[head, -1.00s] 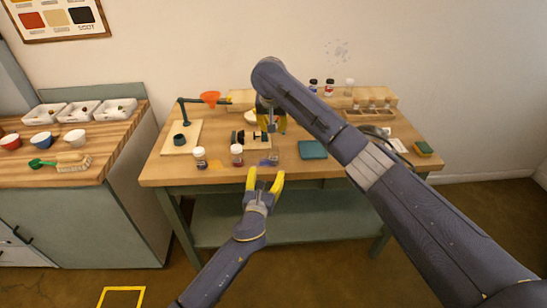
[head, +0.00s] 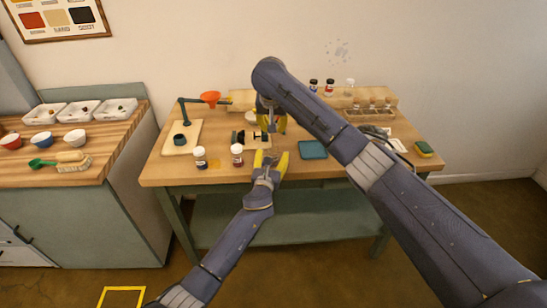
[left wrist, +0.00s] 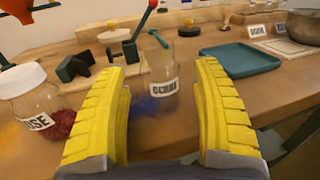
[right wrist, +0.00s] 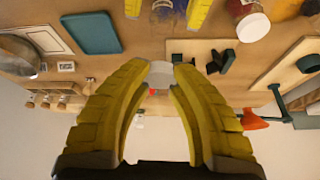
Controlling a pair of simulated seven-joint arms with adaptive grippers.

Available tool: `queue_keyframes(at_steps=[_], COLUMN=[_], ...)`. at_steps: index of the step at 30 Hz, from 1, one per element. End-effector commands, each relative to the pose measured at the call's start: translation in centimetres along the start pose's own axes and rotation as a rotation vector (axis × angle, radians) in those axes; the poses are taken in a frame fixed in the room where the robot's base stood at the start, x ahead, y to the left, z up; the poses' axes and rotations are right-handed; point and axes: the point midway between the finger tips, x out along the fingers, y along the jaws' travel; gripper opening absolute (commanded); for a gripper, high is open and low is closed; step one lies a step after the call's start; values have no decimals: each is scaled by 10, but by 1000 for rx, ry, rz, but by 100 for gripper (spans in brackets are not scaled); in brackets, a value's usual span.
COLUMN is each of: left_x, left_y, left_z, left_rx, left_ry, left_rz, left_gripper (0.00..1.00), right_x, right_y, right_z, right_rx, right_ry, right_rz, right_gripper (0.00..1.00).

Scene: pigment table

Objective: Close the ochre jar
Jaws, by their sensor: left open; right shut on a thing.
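A clear glass jar with no lid (left wrist: 163,72) stands upright on the table in the left wrist view. Its label looks like the ochre one but is blurred. My left gripper (head: 271,162) is open, its yellow fingers (left wrist: 164,105) spread on either side of the jar's line and apart from it. The jar also shows between the left fingers at the top of the right wrist view (right wrist: 163,10). My right gripper (head: 271,124) is shut on a pale round lid (right wrist: 160,74), held above the table. In the head view my arm partly hides that gripper.
White-lidded jars, one with red contents (left wrist: 38,95) and one dark (head: 200,158), stand left of the open jar. A teal tray (head: 312,150) lies to its right. A stand with an orange funnel (head: 210,98) is at the back left. Blue powder (left wrist: 150,105) marks the table.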

Motion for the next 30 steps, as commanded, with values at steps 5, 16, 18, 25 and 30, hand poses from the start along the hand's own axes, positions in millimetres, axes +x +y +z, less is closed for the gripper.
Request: queue_keyframes(at_steps=[5, 16, 18, 25, 30], left_x=[13, 20, 20, 20, 20], left_y=[0, 0, 0, 0, 0], left_z=[0, 0, 0, 0, 0], left_rx=[1, 0, 0, 0, 0], left_ry=[1, 1, 1, 1, 1], left_rz=[1, 0, 0, 0, 0], left_gripper=[67, 67, 67, 53, 33], right_x=[0, 0, 0, 0, 0], right_y=[0, 0, 0, 0, 0], right_z=[0, 0, 0, 0, 0], right_rx=[0, 0, 0, 0, 0], right_ry=[0, 0, 0, 0, 0], right_rz=[0, 0, 0, 0, 0], right_gripper=[13, 13, 13, 13, 13])
